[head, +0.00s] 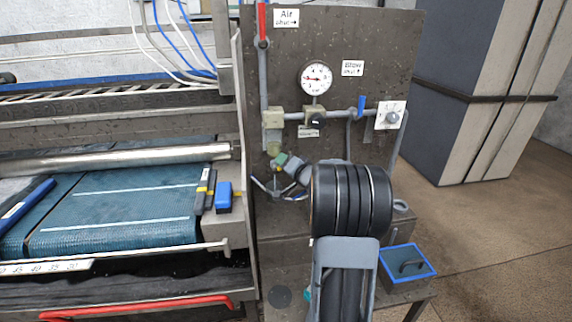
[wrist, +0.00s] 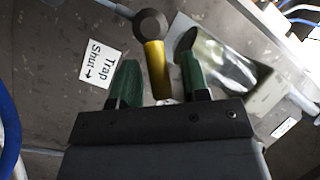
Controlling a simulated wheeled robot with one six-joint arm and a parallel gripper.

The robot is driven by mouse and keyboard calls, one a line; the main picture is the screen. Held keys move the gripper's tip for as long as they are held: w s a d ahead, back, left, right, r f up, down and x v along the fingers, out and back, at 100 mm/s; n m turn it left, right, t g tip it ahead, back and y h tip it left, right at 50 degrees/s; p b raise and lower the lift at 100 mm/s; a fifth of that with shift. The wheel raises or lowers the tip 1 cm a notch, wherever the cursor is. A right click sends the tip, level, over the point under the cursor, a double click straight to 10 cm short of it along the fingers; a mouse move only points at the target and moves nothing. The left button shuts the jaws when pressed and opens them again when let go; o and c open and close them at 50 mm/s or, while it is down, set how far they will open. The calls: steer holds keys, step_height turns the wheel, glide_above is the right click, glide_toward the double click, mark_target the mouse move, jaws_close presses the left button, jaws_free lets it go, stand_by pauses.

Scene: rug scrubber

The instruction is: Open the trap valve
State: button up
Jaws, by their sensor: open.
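The trap valve shows in the wrist view as a yellow lever (wrist: 157,70) with a dark round hub (wrist: 150,23) at its upper end. A white label (wrist: 100,60) to its left reads "Trap Shut" with an arrow. My gripper (wrist: 159,65) is open, with one green finger on each side of the lever. Gaps show between the lever and both fingers. In the head view my gripper (head: 280,160) is at the dark panel, below the pipe, and the lever is mostly hidden there.
The dark panel (head: 390,60) carries a red lever (head: 262,20) labelled Air, a gauge (head: 316,77) and a blue lever (head: 361,103). A clear block (wrist: 220,62) sits close right of the fingers. A scrubber bed with a blue rug (head: 120,215) lies left.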

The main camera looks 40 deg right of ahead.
steer(key=shift+s, duration=0.1)
steer(key=s+r+p, duration=0.1)
steer(key=s, duration=1.2)
steer(key=shift+s+a+r, duration=0.15)
steer(key=shift+s+a, duration=0.05)
steer(key=shift+s, duration=0.1)
